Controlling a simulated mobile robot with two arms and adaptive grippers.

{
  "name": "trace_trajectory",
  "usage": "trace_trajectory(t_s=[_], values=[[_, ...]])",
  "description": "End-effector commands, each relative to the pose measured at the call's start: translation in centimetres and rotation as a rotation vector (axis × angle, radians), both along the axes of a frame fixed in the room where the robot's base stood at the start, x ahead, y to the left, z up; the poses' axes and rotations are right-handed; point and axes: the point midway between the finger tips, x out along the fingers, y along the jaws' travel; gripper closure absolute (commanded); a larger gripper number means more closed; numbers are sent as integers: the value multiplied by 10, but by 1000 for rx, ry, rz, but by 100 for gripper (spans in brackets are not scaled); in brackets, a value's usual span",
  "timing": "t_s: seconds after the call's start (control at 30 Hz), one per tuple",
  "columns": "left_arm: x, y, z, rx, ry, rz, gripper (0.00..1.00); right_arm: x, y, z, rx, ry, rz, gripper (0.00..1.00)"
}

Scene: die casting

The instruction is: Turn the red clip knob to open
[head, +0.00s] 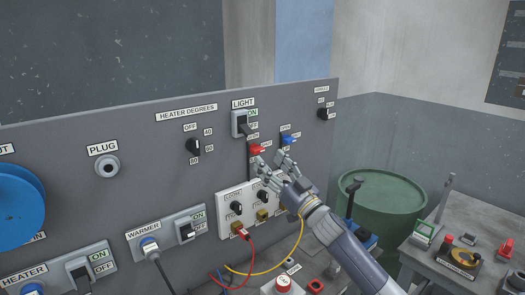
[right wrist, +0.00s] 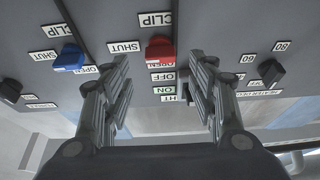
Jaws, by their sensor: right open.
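The red clip knob (head: 256,150) is on the grey upright panel, below the light switch. In the right wrist view, which is upside down, the red knob (right wrist: 160,48) shows in the gap between my finger tips, with a SHUT label to its left and an OPEN label just below it. I cannot tell exactly which label it points at. My right gripper (head: 272,162) is open and empty, close in front of the panel, with its fingers spread around the knob's line and apart from it. It also shows in the right wrist view (right wrist: 161,72). My left gripper is not in view.
A blue clip knob (head: 289,140) sits just right of the red one. The light switch (head: 241,124) is above left, the heater degrees knob (head: 193,146) further left. A white socket box (head: 232,197) with cables is below. A green barrel (head: 387,205) stands right.

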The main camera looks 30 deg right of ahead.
Motion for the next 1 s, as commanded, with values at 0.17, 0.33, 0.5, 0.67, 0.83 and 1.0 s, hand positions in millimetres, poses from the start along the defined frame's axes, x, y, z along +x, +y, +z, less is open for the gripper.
trace_trajectory(t_s=[0.17,0.33,0.5,0.67,0.83,1.0], values=[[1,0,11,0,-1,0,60,25,2,13,0,-1,-1,47],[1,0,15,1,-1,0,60,38,3,17,0,0,0,47],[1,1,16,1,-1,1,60,43,4,18,-1,1,0,47],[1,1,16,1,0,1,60,44,4,17,-1,1,0,47],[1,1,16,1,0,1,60,43,4,17,-1,1,0,69],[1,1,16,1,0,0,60,43,4,18,-1,1,0,91]])
